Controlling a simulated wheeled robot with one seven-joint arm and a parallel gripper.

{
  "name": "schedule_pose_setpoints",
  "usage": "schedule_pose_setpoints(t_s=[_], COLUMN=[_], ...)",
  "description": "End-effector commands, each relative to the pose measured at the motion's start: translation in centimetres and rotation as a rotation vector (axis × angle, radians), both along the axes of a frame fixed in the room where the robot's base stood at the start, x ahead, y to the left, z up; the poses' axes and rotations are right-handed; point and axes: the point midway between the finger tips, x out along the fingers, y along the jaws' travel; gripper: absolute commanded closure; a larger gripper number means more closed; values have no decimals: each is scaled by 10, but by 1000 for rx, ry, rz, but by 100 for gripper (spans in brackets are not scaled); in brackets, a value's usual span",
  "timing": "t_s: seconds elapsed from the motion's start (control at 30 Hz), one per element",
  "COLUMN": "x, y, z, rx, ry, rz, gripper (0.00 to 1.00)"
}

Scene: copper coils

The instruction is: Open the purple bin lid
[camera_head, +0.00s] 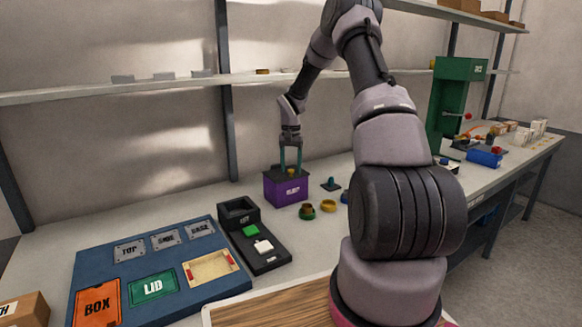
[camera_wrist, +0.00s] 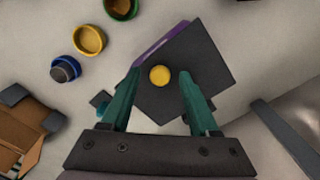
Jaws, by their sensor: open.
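The purple bin (camera_head: 287,190) stands on the bench near the wall, with a label on its front. Its dark flat lid (camera_wrist: 205,72) lies on top and looks closed. A round yellow knob (camera_wrist: 160,76) sits on the lid. A strip of the purple bin also shows in the wrist view (camera_wrist: 161,42). My gripper (camera_head: 290,169) points down over the bin. In the wrist view, its two green fingers (camera_wrist: 159,76) are apart, one on each side of the knob, with gaps to it. I cannot tell the exact fingertip height above the lid.
Yellow and green rings (camera_head: 307,211) and small parts lie right of the bin. A blue board (camera_head: 160,275) with labelled plates and a black tray (camera_head: 262,250) lie to the left. A shelf (camera_head: 150,87) runs along the wall behind. A green machine (camera_head: 447,100) stands farther right.

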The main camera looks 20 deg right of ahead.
Motion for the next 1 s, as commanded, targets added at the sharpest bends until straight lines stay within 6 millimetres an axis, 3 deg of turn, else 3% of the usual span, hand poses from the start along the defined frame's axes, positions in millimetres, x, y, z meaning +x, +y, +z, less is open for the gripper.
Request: schedule_pose_setpoints(t_s=[0.03,0.1,0.2,1.0], x=[0,0,0,0], y=[0,0,0,0], z=[0,0,0,0], rx=[0,0,0,0], ry=[0,0,0,0], rz=[0,0,0,0], gripper=[42,69,100,100])
